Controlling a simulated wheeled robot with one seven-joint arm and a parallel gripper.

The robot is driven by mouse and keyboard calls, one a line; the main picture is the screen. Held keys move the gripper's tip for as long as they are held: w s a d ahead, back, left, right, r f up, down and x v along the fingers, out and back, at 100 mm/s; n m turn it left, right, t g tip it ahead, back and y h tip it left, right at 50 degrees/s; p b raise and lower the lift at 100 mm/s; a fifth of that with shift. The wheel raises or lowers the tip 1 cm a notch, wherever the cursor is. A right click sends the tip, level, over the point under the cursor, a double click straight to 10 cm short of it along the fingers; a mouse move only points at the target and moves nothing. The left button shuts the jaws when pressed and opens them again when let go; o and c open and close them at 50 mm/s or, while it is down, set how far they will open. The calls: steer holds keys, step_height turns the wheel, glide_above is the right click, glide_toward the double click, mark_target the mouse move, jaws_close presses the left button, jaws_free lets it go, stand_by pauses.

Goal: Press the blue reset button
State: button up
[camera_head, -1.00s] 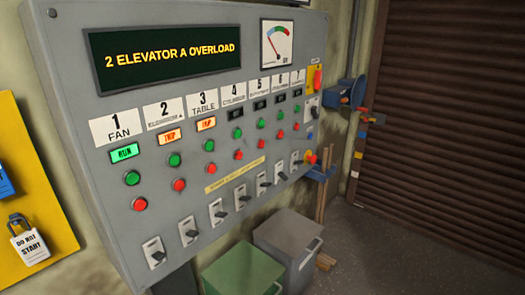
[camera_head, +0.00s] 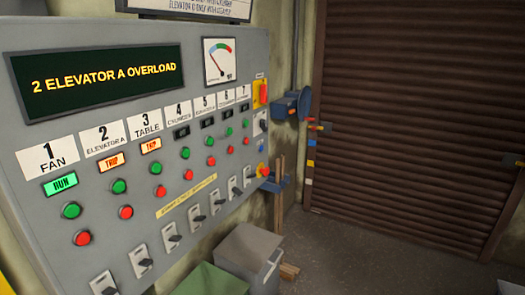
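The grey control panel (camera_head: 215,110) fills the left half of the view. A small blue button (camera_head: 261,146) shows at its right edge, below a dark selector switch (camera_head: 261,124) and above a red mushroom button on yellow (camera_head: 262,171). The blue button is small and seen at a slant; I cannot read any label on it. The display (camera_head: 95,80) reads "2 ELEVATOR A OVERLOAD". Units 2 and 3 show lit TRIP lamps, and unit 1 shows a lit RUN lamp (camera_head: 60,184). My gripper is not in view.
A grey bin (camera_head: 245,255) and a green bin (camera_head: 205,281) stand below the panel. A brown roller shutter (camera_head: 410,110) closes the right side. A blue fixture (camera_head: 287,106) is on the wall past the panel.

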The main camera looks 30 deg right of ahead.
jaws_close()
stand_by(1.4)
